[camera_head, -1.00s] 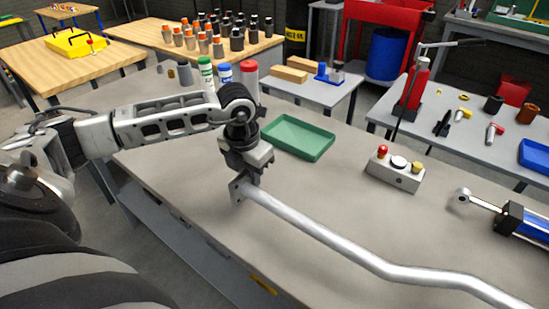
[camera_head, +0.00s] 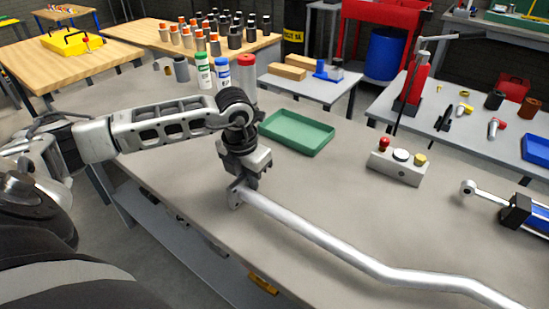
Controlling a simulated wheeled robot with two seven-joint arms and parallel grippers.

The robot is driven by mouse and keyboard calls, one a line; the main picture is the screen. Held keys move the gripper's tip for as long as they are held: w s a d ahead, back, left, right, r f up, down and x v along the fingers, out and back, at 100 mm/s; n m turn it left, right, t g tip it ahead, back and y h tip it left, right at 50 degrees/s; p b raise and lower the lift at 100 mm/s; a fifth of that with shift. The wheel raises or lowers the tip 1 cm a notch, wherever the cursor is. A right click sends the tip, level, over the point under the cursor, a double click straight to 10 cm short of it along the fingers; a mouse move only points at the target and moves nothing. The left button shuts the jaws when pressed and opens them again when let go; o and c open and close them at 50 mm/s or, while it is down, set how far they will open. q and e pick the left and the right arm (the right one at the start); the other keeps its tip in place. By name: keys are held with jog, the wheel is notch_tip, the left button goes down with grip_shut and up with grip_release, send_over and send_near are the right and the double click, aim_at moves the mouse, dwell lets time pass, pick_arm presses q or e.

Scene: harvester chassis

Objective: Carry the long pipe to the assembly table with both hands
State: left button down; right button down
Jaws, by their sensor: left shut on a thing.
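The long pipe (camera_head: 318,236) is a bent silver tube with a flange plate at its left end. It runs from the middle of the picture toward the lower right, where its far end leaves the frame. My left gripper (camera_head: 243,182) is shut on the pipe close to the flange. The pipe shows over the grey table (camera_head: 180,130); I cannot tell whether it touches the top. My right gripper is not in view.
A green tray (camera_head: 298,133) lies behind the pipe. A button box (camera_head: 397,167) and a blue cylinder with a rod (camera_head: 515,213) stand to the right. Capped bottles (camera_head: 222,73) stand at the back.

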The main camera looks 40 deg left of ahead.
pick_arm(q)
jog(key=shift+f+b, duration=0.5)
jog(key=shift+f, duration=0.1)
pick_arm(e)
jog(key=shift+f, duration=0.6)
pick_arm(q)
jog(key=c, duration=1.4)
grip_release()
jog(key=shift+r, duration=0.1)
jog(key=shift+c, duration=0.2)
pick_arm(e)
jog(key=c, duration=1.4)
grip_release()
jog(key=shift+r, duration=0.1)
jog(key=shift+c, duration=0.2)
pick_arm(q)
jog(key=r, duration=0.4)
jog(key=s+r, duration=0.1)
jog(key=r, duration=0.6)
jog(key=shift+s+r, duration=0.25)
jog(key=shift+r, duration=0.2)
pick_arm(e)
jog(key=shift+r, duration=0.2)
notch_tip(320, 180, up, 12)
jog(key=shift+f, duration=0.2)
